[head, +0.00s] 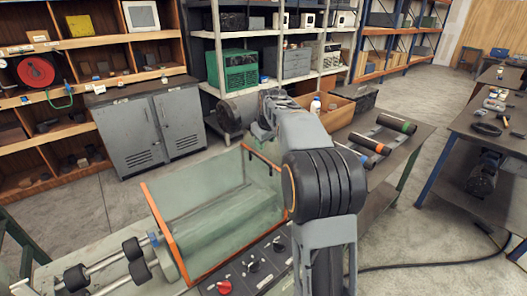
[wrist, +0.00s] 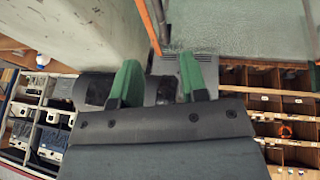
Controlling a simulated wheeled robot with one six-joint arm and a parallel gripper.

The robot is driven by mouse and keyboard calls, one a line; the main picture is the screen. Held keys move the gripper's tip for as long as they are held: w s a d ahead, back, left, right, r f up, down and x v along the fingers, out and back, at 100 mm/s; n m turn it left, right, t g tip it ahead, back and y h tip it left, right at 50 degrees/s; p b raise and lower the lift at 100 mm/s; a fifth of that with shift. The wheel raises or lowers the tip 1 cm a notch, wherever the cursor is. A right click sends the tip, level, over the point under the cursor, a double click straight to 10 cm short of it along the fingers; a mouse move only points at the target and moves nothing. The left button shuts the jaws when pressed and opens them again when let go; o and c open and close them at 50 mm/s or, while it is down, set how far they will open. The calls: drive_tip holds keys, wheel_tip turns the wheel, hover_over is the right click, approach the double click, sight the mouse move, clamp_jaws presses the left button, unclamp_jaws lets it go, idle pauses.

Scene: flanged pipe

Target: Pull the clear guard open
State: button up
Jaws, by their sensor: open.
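The clear guard (head: 205,215) is a greenish see-through box with orange edges, on the machine bench in the head view. Its right part is partly hidden by my arm. A short dark bar (head: 262,158) lies along its far orange edge; I cannot tell if it is the handle. In the wrist view, a clear greenish panel (wrist: 245,28) and an orange edge strip (wrist: 149,24) show beyond the fingers. My gripper (wrist: 160,82) has its two green fingers apart, with nothing clearly held between them. In the head view its fingers cannot be made out.
Black rollers (head: 133,249) and a control panel with a red knob (head: 224,287) are at the near side of the bench. A grey cabinet (head: 150,125) and shelves stand behind. A table with pipes (head: 390,145) is at right. Open floor lies at far right.

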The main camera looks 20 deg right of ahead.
drive_tip(key=shift+v, duration=1.75)
drive_tip(key=s+a+f+m+g, duration=0.1)
drive_tip(key=s+a+f+m, duration=0.2)
drive_tip(key=s+f, duration=0.3)
drive_tip(key=s+a+f, duration=0.1)
drive_tip(key=s+a, duration=0.2)
drive_tip(key=s, duration=0.4)
drive_tip(key=s+a+f, duration=0.1)
drive_tip(key=s+a, duration=0.3)
drive_tip(key=s, duration=0.3)
drive_tip(key=s+a+f+y, duration=0.1)
drive_tip(key=s+a+f, duration=0.1)
drive_tip(key=s+a, duration=0.2)
drive_tip(key=shift+s+a+t, duration=0.2)
drive_tip(key=shift+s+t, duration=0.1)
drive_tip(key=shift+s, duration=1.3)
drive_tip(key=shift+f, duration=0.1)
